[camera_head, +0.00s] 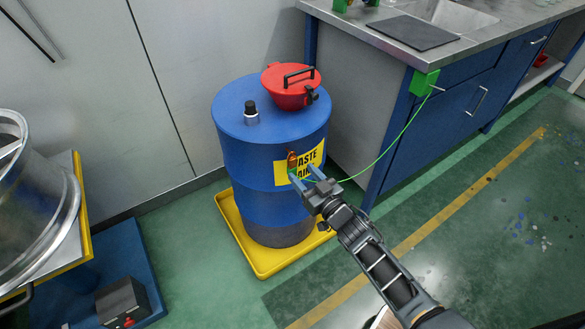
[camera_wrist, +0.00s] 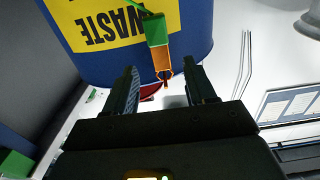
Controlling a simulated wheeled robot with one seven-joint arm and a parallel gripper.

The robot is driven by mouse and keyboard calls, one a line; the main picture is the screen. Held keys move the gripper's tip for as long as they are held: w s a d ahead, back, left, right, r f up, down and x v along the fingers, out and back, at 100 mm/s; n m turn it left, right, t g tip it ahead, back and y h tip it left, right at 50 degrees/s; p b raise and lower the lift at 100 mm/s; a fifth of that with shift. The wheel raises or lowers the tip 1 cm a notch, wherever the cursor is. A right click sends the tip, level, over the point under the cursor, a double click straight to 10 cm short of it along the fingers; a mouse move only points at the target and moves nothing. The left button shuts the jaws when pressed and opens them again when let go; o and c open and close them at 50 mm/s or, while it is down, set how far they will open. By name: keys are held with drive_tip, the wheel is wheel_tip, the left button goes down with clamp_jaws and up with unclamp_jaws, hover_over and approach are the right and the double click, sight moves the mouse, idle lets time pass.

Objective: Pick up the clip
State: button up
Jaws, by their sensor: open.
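The wrist view shows both fingers (camera_wrist: 162,80) spread apart. I cannot tell whether they touch the clip. A finger partly hides the clip's lower end in the head view.
The blue drum (camera_head: 238,150) stands in a yellow tray (camera_head: 243,250). A green wire (camera_head: 392,147) hangs from a green box (camera_head: 423,83) on the bench to behind my gripper.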

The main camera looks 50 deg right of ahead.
sight(294, 165)
drive_tip(key=x, duration=0.5)
drive_tip(key=shift+f, duration=0.15)
clamp_jaws()
idle(0.4)
